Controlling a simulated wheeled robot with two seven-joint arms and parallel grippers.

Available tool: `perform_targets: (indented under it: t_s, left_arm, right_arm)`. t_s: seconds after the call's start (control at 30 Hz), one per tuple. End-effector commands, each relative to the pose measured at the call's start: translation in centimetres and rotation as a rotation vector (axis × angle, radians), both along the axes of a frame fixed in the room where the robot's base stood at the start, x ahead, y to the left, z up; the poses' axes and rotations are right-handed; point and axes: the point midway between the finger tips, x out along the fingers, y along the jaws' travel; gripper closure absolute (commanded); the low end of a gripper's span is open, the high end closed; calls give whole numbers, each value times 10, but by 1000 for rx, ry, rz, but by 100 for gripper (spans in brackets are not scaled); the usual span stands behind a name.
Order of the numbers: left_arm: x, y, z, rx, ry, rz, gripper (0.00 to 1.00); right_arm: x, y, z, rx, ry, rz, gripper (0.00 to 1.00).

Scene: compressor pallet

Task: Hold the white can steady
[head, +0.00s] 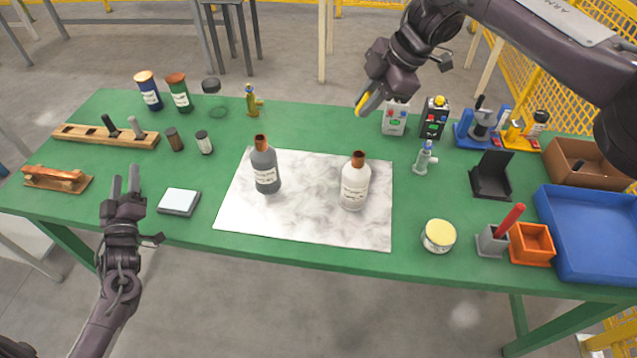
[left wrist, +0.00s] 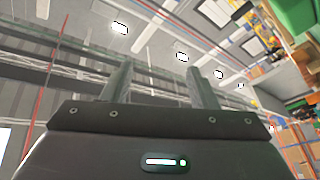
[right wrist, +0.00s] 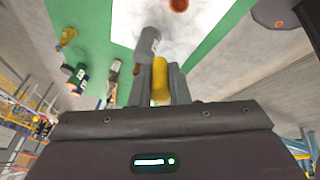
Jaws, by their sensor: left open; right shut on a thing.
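A short, round white can (head: 438,238) with a pale yellow top stands upright near the table's front edge, right of the marbled sheet. No gripper touches it. My left gripper (head: 125,183) is open and empty near the left front of the table, pointing away from me; its two fingers show apart in the left wrist view (left wrist: 167,85). My right gripper (head: 368,98) is at the back, above the table's far edge. It is shut on a yellow object (right wrist: 160,80), seen between its fingers in the right wrist view.
A dark grey bottle (head: 266,172) and a white bottle (head: 354,185) with brown caps stand on the marbled sheet (head: 300,222). A grey holder with a red stick (head: 494,240), an orange box (head: 531,246) and a blue tray (head: 592,268) lie right of the can.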

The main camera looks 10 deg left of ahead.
Motion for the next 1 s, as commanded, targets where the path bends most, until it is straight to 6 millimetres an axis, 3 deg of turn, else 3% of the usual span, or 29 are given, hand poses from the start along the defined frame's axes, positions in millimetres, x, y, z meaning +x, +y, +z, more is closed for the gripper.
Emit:
perform_targets:
  t_s: [0.1,0.3,0.47,0.6,0.7,0.8,1.0]
  left_arm:
    - [37,-63,0,40,55,-131,46]
    - [74,-177,2,157,139,-367,46]
    - [83,-272,8,291,176,-565,46]
    - [75,-348,13,422,185,-727,46]
    - [65,-389,15,507,181,-820,46]
    - [55,-417,17,571,173,-886,46]
    - [48,-442,17,628,162,-942,46]
  right_arm:
    - [0,0,0,0,0,0,100]
    - [0,0,0,0,0,0,100]
    - [0,0,0,0,0,0,100]
    - [0,0,0,0,0,0,100]
    - [0,0,0,0,0,0,100]
    - [0,0,0,0,0,0,100]
    - [0,0,0,0,0,0,100]
